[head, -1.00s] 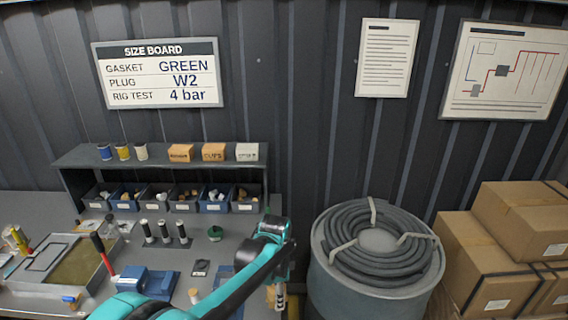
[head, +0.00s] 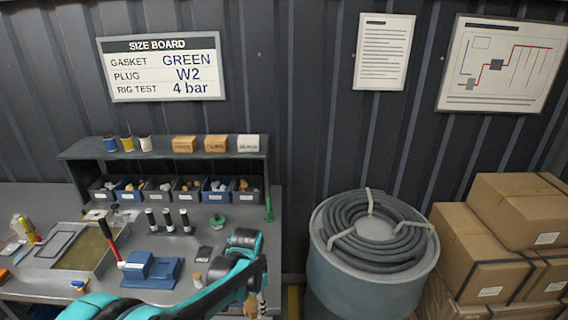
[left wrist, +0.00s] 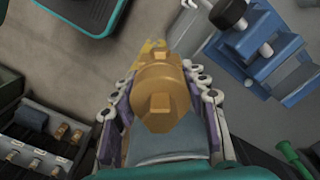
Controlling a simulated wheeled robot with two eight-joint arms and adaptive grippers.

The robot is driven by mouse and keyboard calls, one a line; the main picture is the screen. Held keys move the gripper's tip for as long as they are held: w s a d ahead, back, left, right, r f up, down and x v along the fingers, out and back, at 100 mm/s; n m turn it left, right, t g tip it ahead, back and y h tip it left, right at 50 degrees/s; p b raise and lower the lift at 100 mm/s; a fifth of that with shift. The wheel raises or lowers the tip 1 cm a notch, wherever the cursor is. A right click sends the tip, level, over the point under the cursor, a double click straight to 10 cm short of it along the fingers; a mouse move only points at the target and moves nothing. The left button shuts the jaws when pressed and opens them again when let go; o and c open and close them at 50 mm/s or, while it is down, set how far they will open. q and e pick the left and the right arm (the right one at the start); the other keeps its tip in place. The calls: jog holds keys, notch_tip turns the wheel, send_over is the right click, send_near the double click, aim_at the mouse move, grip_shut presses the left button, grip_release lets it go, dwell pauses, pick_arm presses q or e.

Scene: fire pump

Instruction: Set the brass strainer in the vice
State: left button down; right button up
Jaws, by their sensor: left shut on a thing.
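The brass strainer (left wrist: 158,95) is a stepped golden body with a square boss, between the fingers of my left gripper (left wrist: 160,110) in the left wrist view. The gripper is shut on it from both sides. In the head view the left gripper (head: 257,302) hangs low at the bench's right end, partly cut off by the bottom edge, with a brownish piece at its fingers. The blue vice (left wrist: 285,70), with a black knob and metal screw, is at the upper right of the wrist view, apart from the strainer. My right gripper is not in view.
A blue block fixture (head: 150,270) and an open tray (head: 100,262) with a red-handled tool stand on the bench. A shelf (head: 165,150) with small bins lines the back. A drum (head: 370,275) with coiled hose and cartons (head: 480,250) stand to the right.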

pick_arm(q)
jog(key=s+a+f+n, duration=0.4)
jog(key=a+f+n, duration=0.1)
jog(key=a+n, duration=0.4)
pick_arm(e)
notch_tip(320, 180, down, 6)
jog(key=b, duration=0.6)
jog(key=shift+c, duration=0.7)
pick_arm(q)
jog(key=f, duration=0.5)
jog(key=shift+a+f, duration=0.15)
jog(key=shift+a, duration=0.05)
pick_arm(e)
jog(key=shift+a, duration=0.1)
